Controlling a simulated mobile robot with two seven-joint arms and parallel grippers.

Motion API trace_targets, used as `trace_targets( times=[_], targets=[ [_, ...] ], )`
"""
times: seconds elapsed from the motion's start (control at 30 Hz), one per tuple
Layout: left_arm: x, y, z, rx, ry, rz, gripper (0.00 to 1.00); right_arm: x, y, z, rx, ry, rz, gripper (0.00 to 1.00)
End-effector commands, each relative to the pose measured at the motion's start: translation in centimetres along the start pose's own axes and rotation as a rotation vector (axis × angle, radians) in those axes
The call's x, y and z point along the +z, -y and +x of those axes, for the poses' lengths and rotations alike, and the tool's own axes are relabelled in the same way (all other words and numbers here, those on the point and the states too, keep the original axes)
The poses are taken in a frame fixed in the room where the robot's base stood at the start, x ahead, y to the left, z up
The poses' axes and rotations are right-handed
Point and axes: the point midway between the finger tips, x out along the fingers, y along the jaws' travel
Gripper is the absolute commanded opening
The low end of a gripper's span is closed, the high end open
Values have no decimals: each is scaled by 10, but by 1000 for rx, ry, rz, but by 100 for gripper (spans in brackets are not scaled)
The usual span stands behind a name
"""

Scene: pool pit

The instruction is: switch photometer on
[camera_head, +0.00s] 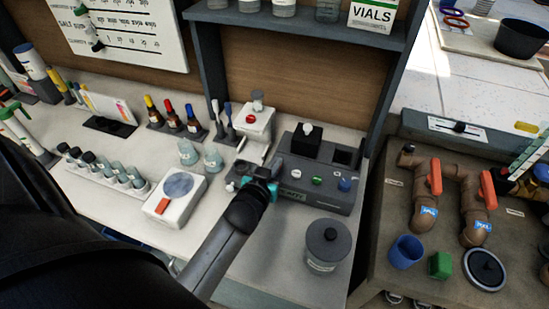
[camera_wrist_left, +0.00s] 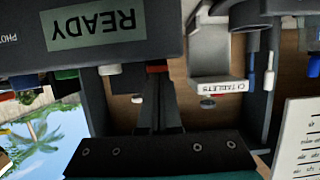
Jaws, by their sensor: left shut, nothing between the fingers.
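The photometer (camera_head: 325,196) is a dark grey box on the white bench, with a black cap on top and several small buttons, green, white and blue. Its front display reads READY, upside down in the left wrist view (camera_wrist_left: 95,22). My left gripper (camera_head: 266,182) is at the photometer's front left corner and hides part of it. In the left wrist view its fingers (camera_wrist_left: 158,72) are together and empty, close to the photometer's edge. Whether they touch it is unclear. My right gripper is not in view.
A white tablet dispenser (camera_head: 257,128) stands behind left of the photometer. A grey lidded pot (camera_head: 327,246) stands in front right. A white scale (camera_head: 174,197) and a vial rack (camera_head: 100,170) are to the left. Brown pipes with orange handles (camera_head: 436,176) are at right.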

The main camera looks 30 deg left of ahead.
Motion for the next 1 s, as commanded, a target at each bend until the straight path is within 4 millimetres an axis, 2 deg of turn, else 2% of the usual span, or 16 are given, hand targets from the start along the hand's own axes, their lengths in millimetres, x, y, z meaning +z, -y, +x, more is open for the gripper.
trace_targets(
  times=[0.17,0.6,1.0],
  targets=[
    [3,0,0,0,0,0,0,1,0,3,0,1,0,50],
    [-9,0,11,0,-2,1,0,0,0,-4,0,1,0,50],
    [-11,0,12,0,-1,0,0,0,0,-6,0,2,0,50]
  ],
)
